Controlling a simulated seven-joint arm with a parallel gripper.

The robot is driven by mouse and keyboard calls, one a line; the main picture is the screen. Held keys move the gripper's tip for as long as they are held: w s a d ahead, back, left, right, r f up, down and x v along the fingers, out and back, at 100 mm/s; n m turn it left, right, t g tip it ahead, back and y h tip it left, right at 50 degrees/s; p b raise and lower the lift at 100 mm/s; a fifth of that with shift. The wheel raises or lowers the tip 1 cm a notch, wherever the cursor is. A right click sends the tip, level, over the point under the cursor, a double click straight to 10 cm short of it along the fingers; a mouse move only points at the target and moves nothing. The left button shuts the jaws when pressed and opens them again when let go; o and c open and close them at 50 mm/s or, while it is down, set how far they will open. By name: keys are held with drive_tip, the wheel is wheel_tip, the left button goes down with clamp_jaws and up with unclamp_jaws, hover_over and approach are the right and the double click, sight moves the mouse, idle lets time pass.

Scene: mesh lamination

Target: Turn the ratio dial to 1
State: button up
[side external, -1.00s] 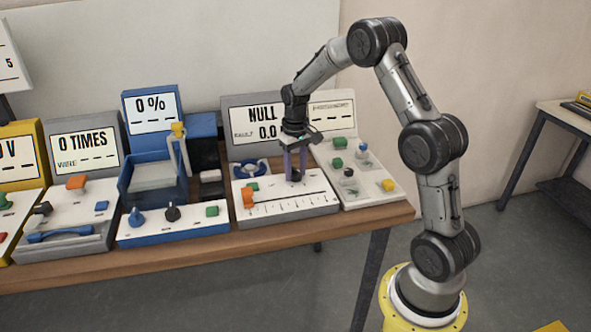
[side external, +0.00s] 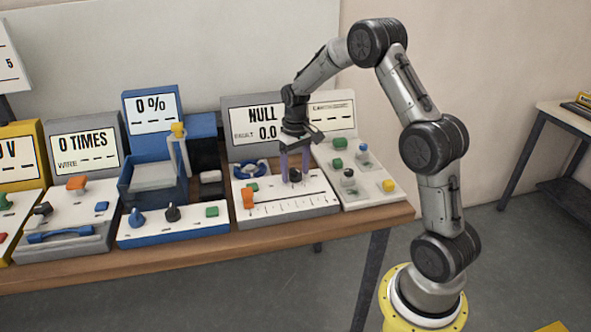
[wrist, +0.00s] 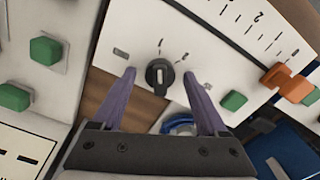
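The ratio dial is probably the black knob (wrist: 159,77) on the white panel in the wrist view. It has a light bar running roughly up and down the picture, and small marks around it that I cannot read. It also shows as a dark knob (side external: 295,176) in the side view. My gripper (wrist: 158,75) is open, with one purple finger on each side of the knob and a visible gap to both. In the side view my gripper (side external: 295,173) is over the panel, its fingertips close to knob height. Exact contact or height cannot be told.
The panel's screen (side external: 262,122) reads NULL and 0.0. An orange slider (wrist: 290,83) and a green button (wrist: 233,100) are beside the knob. A blue ring-shaped part (wrist: 180,124) lies behind. A white panel with buttons (side external: 389,186) stands to the right, a blue station (side external: 150,183) to the left.

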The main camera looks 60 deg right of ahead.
sight(295, 170)
wheel_tip(295, 170, up, 14)
idle(0.6)
drive_tip(key=shift+a+f, duration=0.1)
